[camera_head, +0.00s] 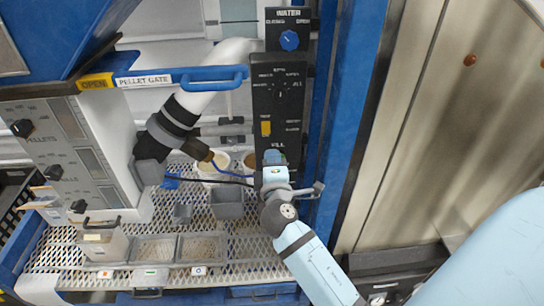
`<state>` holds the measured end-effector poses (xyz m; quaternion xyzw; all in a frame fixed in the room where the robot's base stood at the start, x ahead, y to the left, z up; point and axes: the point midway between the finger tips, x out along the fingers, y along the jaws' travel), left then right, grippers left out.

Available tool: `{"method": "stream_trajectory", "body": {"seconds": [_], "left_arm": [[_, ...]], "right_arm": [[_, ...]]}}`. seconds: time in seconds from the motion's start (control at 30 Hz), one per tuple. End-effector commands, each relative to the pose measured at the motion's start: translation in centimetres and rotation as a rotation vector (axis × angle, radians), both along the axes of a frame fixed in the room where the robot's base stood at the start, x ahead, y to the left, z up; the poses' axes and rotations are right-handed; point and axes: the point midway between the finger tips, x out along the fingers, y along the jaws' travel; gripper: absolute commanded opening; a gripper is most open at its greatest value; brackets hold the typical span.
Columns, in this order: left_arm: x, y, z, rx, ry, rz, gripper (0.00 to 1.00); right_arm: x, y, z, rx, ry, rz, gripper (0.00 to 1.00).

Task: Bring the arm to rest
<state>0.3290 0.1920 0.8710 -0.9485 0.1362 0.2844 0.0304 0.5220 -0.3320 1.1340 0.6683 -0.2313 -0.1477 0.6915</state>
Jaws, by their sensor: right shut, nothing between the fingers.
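My right arm comes in from the lower right, with light blue links and a dark grey joint. My right gripper (274,158) is shut and empty. It is at the lower end of the black control panel (279,105), just under the word "FILL", and hides that part of the panel. I cannot tell whether the fingertips touch the panel. My left gripper is not in view.
A blue water knob (289,40) and a yellow switch (266,128) are on the panel. The blue pellet gate handle (212,78) is at upper left. Trays (154,248) and a grey bin (228,202) stand on the mesh shelf. A blue post (350,120) rises at right.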

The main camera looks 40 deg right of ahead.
Motion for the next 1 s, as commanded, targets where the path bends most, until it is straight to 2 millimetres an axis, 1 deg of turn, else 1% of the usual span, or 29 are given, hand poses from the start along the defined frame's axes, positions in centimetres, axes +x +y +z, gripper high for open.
{"method": "stream_trajectory", "body": {"seconds": [0.37,0.47,0.57,0.6,0.67,0.7,0.77,0.8,0.87,0.9,1.0], "left_arm": [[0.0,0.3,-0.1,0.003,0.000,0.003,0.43],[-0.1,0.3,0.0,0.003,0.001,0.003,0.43],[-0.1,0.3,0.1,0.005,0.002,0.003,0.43],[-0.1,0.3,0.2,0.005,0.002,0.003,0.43],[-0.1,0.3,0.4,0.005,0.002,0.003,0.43],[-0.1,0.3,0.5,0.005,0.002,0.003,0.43],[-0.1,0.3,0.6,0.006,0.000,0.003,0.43],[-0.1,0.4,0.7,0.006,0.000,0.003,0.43],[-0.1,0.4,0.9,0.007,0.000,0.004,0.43],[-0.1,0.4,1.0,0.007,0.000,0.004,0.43],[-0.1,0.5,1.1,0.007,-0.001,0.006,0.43]], "right_arm": [[0.0,0.0,-0.1,0.003,0.000,0.002,0.00],[-0.3,0.5,-1.4,0.054,0.015,0.037,0.00],[-1.2,1.8,-4.9,0.203,0.051,0.122,0.00],[-1.9,2.7,-6.9,0.293,0.073,0.166,0.00],[-3.4,4.1,-10.1,0.455,0.112,0.229,0.00],[-4.7,5.2,-12.4,0.574,0.140,0.267,0.00],[-6.9,6.8,-15.4,0.758,0.182,0.309,0.00],[-8.5,7.9,-17.2,0.881,0.208,0.326,0.00],[-10.9,9.3,-19.6,1.054,0.246,0.336,0.00],[-12.5,10.2,-20.9,1.164,0.268,0.335,0.00],[-15.9,11.9,-23.2,1.389,0.306,0.312,0.00]]}}
